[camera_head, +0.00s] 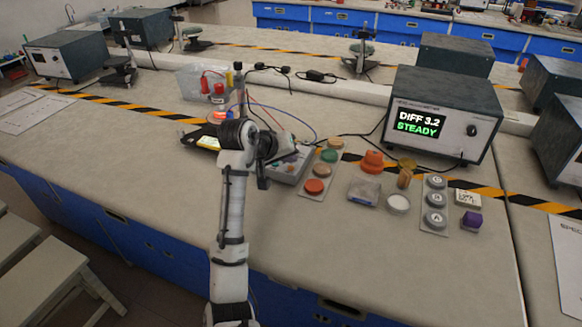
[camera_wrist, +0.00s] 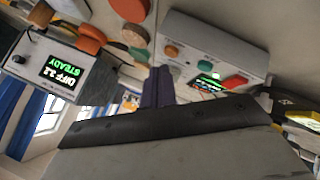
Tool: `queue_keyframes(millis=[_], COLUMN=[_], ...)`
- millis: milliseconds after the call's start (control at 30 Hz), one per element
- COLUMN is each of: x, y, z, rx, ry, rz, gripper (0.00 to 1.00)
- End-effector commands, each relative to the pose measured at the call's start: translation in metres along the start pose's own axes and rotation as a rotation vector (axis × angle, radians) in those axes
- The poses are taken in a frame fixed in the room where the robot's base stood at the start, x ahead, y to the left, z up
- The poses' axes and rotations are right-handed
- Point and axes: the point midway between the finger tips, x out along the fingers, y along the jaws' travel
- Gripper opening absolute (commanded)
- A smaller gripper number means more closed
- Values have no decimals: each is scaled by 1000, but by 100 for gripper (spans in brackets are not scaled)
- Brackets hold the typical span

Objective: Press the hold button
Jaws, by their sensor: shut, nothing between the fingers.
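A light grey control box (camera_head: 291,166) lies on the bench just beyond my gripper, partly hidden by my arm. In the wrist view the box (camera_wrist: 203,22) shows an orange button (camera_wrist: 171,50), a green button (camera_wrist: 216,46), a red button (camera_wrist: 237,81) and a small lit screen (camera_wrist: 208,82). Their labels are too small to read, so I cannot tell which is the hold button. My gripper (camera_head: 262,182) is shut and empty beside the box, its dark fingers (camera_wrist: 158,86) pointing toward it. Contact with a button is not visible.
A panel of coloured round buttons (camera_head: 320,171) lies right of the box. A meter (camera_head: 452,105) reads "DIFF 3.2 STEADY". Loose pieces, including an orange knob (camera_head: 372,162) and a purple cube (camera_head: 471,221), lie nearer the right. The front left of the bench (camera_head: 130,165) is clear.

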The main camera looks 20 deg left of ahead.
Motion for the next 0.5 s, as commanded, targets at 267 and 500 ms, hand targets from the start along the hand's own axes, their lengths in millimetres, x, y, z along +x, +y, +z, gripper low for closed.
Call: queue_keyframes(millis=[267, 500], x=[6, 6], y=[-4, -4], z=[4, 4], rx=[0, 0], ry=[-1, 0], rz=[1, 0], gripper=[0, 0])
